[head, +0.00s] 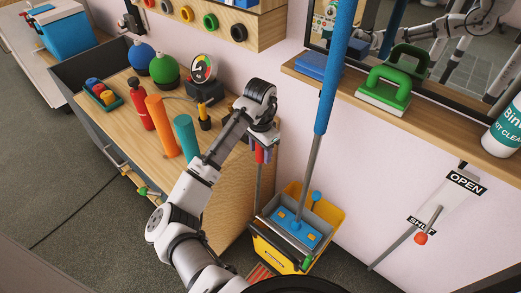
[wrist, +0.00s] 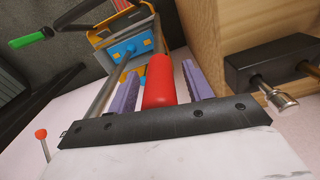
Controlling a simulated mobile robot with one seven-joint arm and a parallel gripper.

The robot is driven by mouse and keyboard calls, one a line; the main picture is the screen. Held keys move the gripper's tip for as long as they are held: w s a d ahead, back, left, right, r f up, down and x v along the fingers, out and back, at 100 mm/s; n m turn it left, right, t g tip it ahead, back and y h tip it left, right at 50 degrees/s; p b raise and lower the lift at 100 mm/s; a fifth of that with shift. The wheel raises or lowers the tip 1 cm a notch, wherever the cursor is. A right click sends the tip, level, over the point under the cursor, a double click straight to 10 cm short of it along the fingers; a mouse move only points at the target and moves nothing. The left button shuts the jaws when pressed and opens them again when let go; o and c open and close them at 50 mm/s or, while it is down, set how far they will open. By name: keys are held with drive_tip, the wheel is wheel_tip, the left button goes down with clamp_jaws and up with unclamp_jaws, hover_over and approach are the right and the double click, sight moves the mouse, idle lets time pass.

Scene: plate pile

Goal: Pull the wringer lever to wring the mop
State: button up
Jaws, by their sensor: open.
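The mop has a blue upper handle (head: 333,70) and a grey lower shaft, and it stands tilted with its blue head (head: 297,230) in the yellow wringer bucket (head: 328,212). The bucket and blue mop head also show in the wrist view (wrist: 126,48). The wringer lever is a grey rod (head: 258,185) rising from the bucket's left side to a red grip (wrist: 160,80). My gripper (head: 262,155) is at the top of the lever. Its purple fingers (wrist: 160,82) are open on either side of the red grip, with narrow gaps. Part of the grip is hidden by my gripper.
A wooden workbench (head: 225,170) with bottles and tubes stands close left of my gripper. A wall shelf (head: 430,120) holds a green-handled tool (head: 385,88). A red-knobbed OPEN/SHUT wall lever (head: 421,238) is at right. A green-ended bar (wrist: 28,40) sticks out beside the bucket.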

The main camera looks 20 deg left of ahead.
clamp_jaws()
idle(0.4)
